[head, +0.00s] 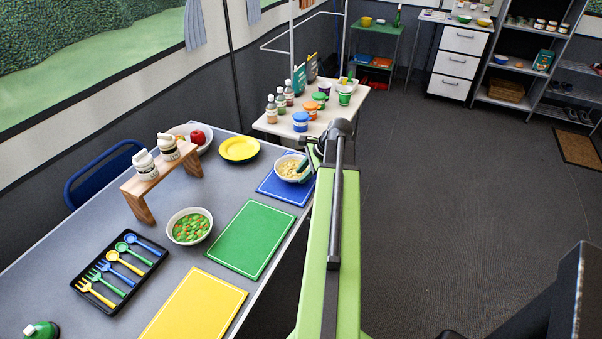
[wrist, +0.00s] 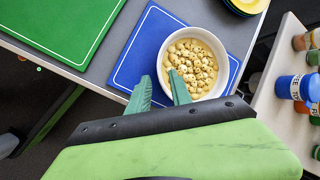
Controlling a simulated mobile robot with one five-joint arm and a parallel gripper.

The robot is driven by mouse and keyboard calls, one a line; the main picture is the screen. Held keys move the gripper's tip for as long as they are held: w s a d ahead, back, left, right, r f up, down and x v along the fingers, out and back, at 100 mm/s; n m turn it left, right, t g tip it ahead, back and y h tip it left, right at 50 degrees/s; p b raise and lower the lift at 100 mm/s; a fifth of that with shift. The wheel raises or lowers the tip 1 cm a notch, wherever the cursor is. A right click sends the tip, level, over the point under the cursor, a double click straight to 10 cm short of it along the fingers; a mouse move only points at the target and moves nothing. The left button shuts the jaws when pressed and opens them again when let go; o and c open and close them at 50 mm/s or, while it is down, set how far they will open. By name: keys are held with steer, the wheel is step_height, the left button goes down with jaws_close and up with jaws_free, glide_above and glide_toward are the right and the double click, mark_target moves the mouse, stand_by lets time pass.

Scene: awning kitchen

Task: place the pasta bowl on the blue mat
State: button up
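The pasta bowl (head: 287,178) is white with pale yellow pasta and appears to rest upright on the far part of the blue mat (head: 270,188). In the wrist view the bowl (wrist: 222,82) covers the right part of the mat (wrist: 136,62). My gripper (wrist: 160,78) has its two green fingers apart at the bowl's near left rim. One finger is over the inside of the bowl and the other is outside it, over the mat, with a gap between them. In the head view my gripper (head: 304,166) is at the bowl's right side, partly hidden by my arm.
A green mat (head: 249,238) and a yellow mat (head: 195,309) lie along the table edge. A bowl of vegetables (head: 189,226), a yellow plate (head: 239,149) and a cutlery tray (head: 119,270) stand to the left. A side table (head: 355,113) with jars stands behind.

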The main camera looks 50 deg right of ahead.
steer(key=p+v, duration=0.7)
steer(key=v, duration=0.3)
steer(key=w+a+f+n+g, duration=0.15)
steer(key=w+a+n, duration=0.4)
steer(key=a, duration=0.55)
steer(key=w+a+n+g, duration=0.2)
steer(key=w+a+n, duration=0.4)
steer(key=a, duration=0.5)
steer(key=w+a+f+n+g+h, duration=0.1)
steer(key=a+n, duration=1.2)
steer(key=a, duration=1.5)
steer(key=shift+w+f+g+h, duration=0.25)
steer(key=shift+w+g, duration=0.3)
steer(key=shift+w, duration=0.5)
